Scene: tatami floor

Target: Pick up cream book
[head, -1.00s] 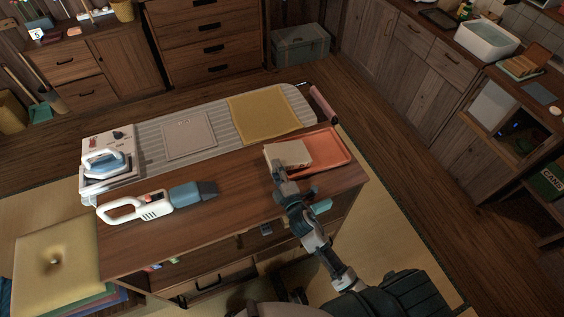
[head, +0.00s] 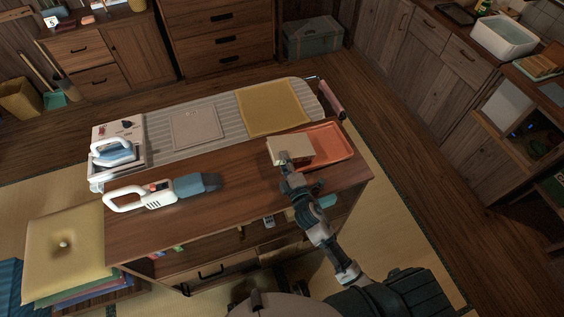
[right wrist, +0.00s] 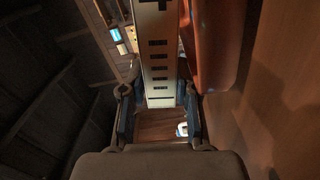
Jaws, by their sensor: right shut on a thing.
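The cream book (head: 292,147) is at the right end of the wooden table, at the left edge of the orange tray (head: 340,150) and partly over it. My right gripper (head: 285,158) is shut on the book's near left edge. In the right wrist view the book's pale spine (right wrist: 158,50), with dark marks, runs between the two fingers (right wrist: 158,97). I cannot tell whether the book is clear of the surface below. The orange tray also shows beside the book in the right wrist view (right wrist: 215,45). My left gripper is not in view.
A cushion stack (head: 62,245) is at the left. The table's front middle is clear.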

